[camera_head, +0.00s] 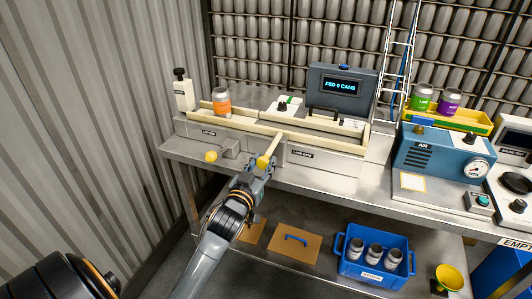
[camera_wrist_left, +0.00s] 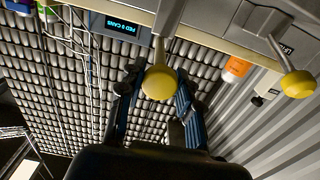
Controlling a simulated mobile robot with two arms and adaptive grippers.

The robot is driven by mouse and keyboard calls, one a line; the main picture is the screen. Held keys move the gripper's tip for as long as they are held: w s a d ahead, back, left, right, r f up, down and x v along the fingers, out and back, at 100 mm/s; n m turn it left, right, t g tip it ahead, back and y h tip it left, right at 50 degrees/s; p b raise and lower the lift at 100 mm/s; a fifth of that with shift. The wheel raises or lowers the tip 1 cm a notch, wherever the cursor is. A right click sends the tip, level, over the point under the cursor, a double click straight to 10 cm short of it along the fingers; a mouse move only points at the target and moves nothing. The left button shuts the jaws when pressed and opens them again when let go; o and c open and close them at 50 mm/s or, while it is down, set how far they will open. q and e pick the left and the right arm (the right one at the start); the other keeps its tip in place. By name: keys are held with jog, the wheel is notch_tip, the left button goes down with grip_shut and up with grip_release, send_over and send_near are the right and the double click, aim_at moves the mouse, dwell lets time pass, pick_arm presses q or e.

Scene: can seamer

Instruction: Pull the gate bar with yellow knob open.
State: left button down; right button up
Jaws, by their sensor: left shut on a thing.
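The gate bar (camera_head: 273,145) is a short cream bar that sticks out toward the front of the lane housing, with a yellow knob (camera_head: 263,162) at its near end. My left gripper (camera_head: 261,167) is at this knob, above the table's front edge. In the left wrist view the round yellow knob (camera_wrist_left: 159,83) sits between the two dark fingers, and its stem runs up to the housing. The gripper is shut on the knob, and the fingers partly hide its sides. My right gripper is in neither view.
A second yellow knob (camera_head: 211,156) on a grey lever is close on the left. An orange can (camera_head: 222,101) stands in the lane behind. A display (camera_head: 341,86) reads "FED 0 CANS". A blue crate (camera_head: 350,270) with cans is on the lower shelf, right of my arm.

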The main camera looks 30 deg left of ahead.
pick_arm(q)
jog(key=shift+f, duration=0.1)
jog(key=c, duration=0.9)
grip_release()
jog(key=shift+s, duration=0.1)
jog(key=v, duration=1.2)
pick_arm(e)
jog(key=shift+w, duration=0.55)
